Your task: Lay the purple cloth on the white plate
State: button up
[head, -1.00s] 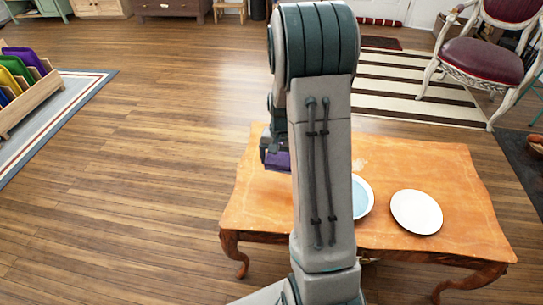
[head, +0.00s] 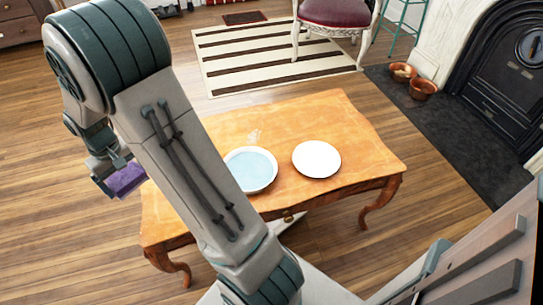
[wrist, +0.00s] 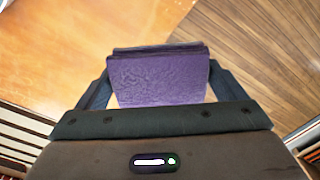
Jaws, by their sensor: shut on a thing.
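The purple cloth (head: 126,180) is a folded, block-like piece, held in my gripper (head: 115,172) beyond the table's left edge in the head view. In the wrist view the cloth (wrist: 158,80) sits between the two dark fingers of my gripper (wrist: 158,90), which is shut on it. The white plate (head: 317,159) lies flat and bare on the orange wooden table (head: 345,120), well to the right of my gripper. A plate with a pale blue middle and white rim (head: 251,169) lies left of it, partly hidden by my arm.
A striped rug (head: 275,55) and a red-seated chair (head: 335,12) are behind the table. Two clay pots (head: 422,88) stand by the black fireplace (head: 505,75) at the right. Wooden floor is clear at the left. The table is bare around the plates.

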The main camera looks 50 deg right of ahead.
aim_at(316, 160)
jog(key=u, duration=0.55)
jog(key=k, duration=1.2)
jog(key=u, duration=0.15)
jog(key=i, duration=0.35)
jog(key=z, duration=1.3)
jog(key=i, duration=0.65)
jog(key=z, duration=0.6)
